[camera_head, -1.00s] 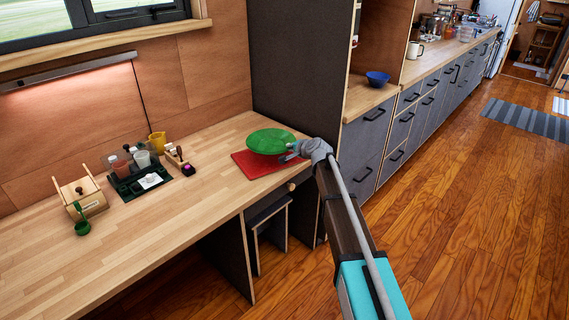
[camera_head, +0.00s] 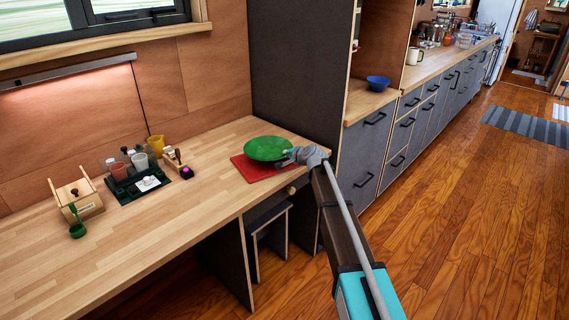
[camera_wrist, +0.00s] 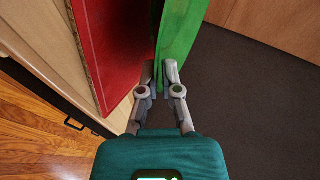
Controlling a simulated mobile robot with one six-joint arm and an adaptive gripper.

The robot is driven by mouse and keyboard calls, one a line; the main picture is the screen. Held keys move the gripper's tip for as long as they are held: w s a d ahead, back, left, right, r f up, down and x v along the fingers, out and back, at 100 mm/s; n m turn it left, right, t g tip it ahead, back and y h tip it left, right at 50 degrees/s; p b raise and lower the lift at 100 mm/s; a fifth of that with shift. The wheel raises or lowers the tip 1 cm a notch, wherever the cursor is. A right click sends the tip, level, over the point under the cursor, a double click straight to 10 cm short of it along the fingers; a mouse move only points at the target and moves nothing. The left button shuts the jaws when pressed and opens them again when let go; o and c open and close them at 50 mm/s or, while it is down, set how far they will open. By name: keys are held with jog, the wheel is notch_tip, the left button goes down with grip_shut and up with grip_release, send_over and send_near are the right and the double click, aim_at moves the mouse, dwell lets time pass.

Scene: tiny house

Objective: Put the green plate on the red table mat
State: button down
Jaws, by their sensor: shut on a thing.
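The green plate (camera_head: 268,147) is over the red table mat (camera_head: 250,172) at the right end of the wooden desk. My gripper (camera_head: 287,157) is shut on the plate's right edge. In the wrist view the green plate (camera_wrist: 180,35) stands between the fingertips of my gripper (camera_wrist: 160,78), with the red mat (camera_wrist: 110,45) close beside it on the left. The plate looks close above the mat; I cannot tell whether they touch. The plate hides the back part of the mat.
A dark tray with small containers (camera_head: 138,185), a yellow cup (camera_head: 157,142) and a wooden box (camera_head: 82,198) stand further left on the desk. A dark panel (camera_head: 300,70) rises right behind the plate. The desk's front left is clear.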

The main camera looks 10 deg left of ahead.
aim_at(288, 167)
jog(key=shift+f+b, duration=1.1)
jog(key=shift+f, duration=0.3)
jog(key=shift+f, duration=0.1)
jog(key=c, duration=1.1)
grip_release()
jog(key=shift+s+d+r+p, duration=0.3)
jog(key=shift+s+r+p, duration=0.05)
jog(key=shift+s+r, duration=0.1)
jog(key=p+v, duration=0.4)
jog(key=v, duration=0.7)
